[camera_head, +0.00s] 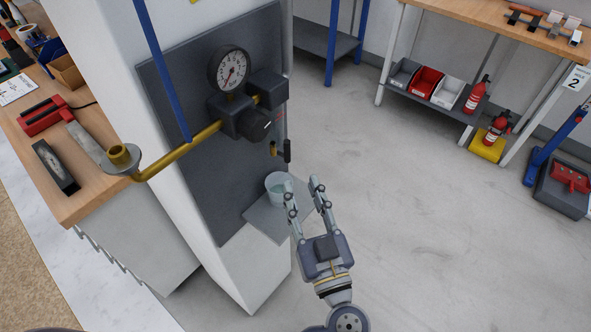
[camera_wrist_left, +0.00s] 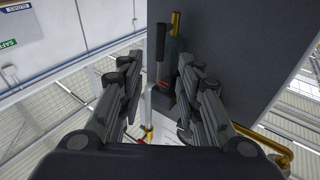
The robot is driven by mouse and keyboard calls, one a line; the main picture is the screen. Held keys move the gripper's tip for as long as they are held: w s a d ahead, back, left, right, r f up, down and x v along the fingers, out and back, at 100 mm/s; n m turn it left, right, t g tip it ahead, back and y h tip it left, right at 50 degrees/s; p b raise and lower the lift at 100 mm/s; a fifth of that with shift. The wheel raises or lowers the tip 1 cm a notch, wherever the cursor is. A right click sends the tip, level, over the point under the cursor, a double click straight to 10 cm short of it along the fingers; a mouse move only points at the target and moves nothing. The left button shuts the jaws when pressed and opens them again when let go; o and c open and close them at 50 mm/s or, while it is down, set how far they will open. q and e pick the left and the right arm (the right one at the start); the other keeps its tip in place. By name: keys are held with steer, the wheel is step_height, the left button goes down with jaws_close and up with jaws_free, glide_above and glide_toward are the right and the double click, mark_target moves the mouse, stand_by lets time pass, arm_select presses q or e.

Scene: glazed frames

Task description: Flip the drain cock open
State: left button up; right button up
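The drain cock sits low on the dark panel's right side, with a brass body (camera_head: 273,150) and a black lever (camera_head: 287,151) that runs roughly up and down in the head view. In the left wrist view the lever (camera_wrist_left: 160,42) shows beyond and between my fingertips, beside the brass part (camera_wrist_left: 176,24). My left gripper (camera_head: 303,182) is open and empty, its fingers pointing toward the cock from below in the picture. It appears apart from the lever; the exact gap is hard to tell. My right gripper is not in view.
A cup (camera_head: 279,186) stands on a grey shelf (camera_head: 262,222) beside my left fingers. A pressure gauge (camera_head: 229,69), regulator block (camera_head: 240,116) and brass pipe (camera_head: 180,152) are on the panel (camera_head: 175,85). A workbench (camera_head: 100,190) stands left.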

arm_select(q)
steer(key=shift+v, duration=1.5)
